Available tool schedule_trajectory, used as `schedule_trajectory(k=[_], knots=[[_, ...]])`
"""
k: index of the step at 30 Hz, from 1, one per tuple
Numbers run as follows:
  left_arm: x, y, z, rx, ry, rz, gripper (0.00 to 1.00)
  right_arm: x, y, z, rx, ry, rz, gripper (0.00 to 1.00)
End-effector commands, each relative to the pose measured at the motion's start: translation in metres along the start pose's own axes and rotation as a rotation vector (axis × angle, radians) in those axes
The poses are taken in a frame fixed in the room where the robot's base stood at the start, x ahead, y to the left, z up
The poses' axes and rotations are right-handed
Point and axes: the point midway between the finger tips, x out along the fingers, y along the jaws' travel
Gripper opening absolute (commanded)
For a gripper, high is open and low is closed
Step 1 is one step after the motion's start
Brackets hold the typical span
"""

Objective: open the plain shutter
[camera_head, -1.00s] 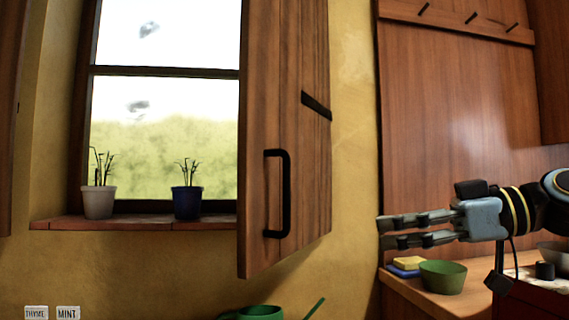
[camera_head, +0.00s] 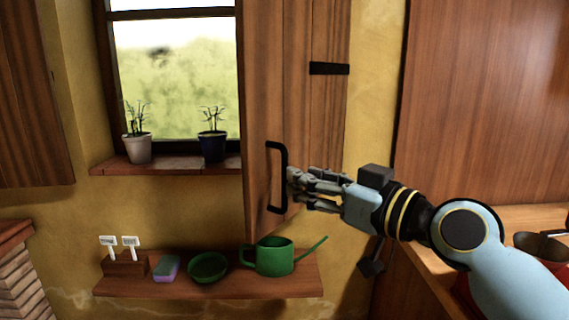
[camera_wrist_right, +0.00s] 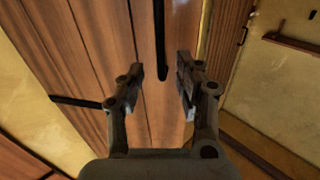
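A plain wooden shutter (camera_head: 262,90) with a black bar handle (camera_head: 283,178) stands partly swung out at the right side of the window. My right gripper (camera_head: 291,180) is just right of the handle, with its fingertips pointing at it. In the right wrist view the two fingers (camera_wrist_right: 160,75) are apart. The handle (camera_wrist_right: 160,45) shows as a dark bar ahead, between them, on the shutter's planks (camera_wrist_right: 100,40). I cannot tell whether the fingers touch it. My left gripper is not in view.
Another wooden shutter (camera_head: 30,110) is at the left of the window. A white pot (camera_head: 138,149) and a blue pot (camera_head: 212,147) stand on the sill. Below, a shelf (camera_head: 215,290) bears a green watering can (camera_head: 274,257), a green bowl (camera_head: 208,267) and a sponge (camera_head: 167,268).

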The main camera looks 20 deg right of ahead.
Motion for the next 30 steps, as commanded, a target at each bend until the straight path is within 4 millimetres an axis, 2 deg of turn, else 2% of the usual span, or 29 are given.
schedule_trajectory(k=[3,9,13,20,28,30], knots=[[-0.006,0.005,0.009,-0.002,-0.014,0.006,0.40,0.025,0.000,-0.003,0.003,0.004,0.001,0.34],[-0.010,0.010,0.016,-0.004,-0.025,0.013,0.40,0.050,0.000,-0.002,0.000,0.001,0.000,0.34],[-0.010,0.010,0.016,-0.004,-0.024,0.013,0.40,0.057,0.000,-0.001,0.000,0.001,-0.001,0.34],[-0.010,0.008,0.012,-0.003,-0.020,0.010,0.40,0.058,0.000,-0.001,-0.001,0.000,-0.001,0.34],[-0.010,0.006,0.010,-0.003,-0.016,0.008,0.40,0.057,0.000,-0.001,-0.001,0.000,-0.001,0.02],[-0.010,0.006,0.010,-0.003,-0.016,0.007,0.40,0.057,0.000,-0.001,-0.001,0.000,-0.001,0.00]])
